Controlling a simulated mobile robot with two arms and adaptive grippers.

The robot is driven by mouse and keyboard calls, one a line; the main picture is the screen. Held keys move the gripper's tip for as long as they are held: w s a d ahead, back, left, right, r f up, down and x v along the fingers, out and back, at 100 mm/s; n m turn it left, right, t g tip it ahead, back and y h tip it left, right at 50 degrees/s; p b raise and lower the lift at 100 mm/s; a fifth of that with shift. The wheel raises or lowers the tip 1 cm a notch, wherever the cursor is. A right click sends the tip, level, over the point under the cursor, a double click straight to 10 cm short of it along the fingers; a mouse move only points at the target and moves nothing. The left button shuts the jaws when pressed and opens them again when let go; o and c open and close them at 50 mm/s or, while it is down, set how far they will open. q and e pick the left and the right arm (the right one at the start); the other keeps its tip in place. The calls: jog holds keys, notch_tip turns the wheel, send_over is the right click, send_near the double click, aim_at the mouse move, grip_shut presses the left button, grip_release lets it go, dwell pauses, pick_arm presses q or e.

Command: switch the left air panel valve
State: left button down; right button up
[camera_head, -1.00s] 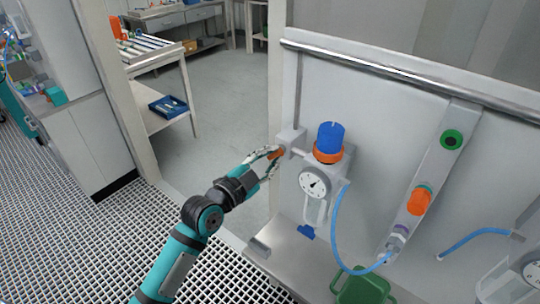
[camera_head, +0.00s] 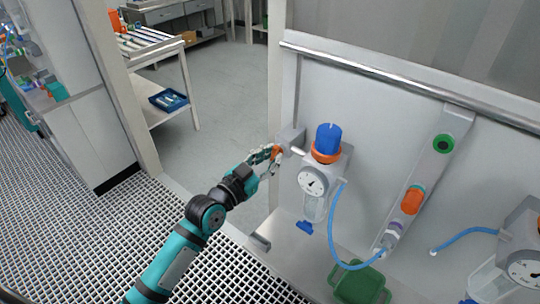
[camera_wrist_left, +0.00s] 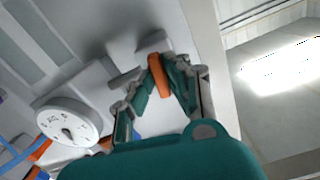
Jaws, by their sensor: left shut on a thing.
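The left air panel valve has an orange handle (camera_head: 276,152) on a grey block at the panel's left edge. The handle also shows in the left wrist view (camera_wrist_left: 158,74), between the finger pads. My left gripper (camera_head: 272,156) is shut on this handle, and its fingers partly hide it in the head view. Right of it is the regulator with a blue knob (camera_head: 328,138), an orange collar and a round gauge (camera_head: 312,181). The gauge also shows in the left wrist view (camera_wrist_left: 68,121). My right gripper is in neither view.
A blue hose (camera_head: 338,235) curves from the regulator to a fitting on a slanted bar with an orange knob (camera_head: 412,200) and green ring. A green container (camera_head: 361,285) stands below. A metal rail (camera_head: 400,78) crosses above. A second gauge (camera_head: 525,268) is at the lower right.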

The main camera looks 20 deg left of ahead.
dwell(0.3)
pick_arm(q)
jog(key=c, duration=1.3)
grip_release()
jog(key=shift+c, duration=0.2)
jog(key=shift+s, duration=0.15)
jog(key=v, duration=1.1)
jog(key=shift+s+a, duration=0.15)
jog(key=shift+s, duration=0.15)
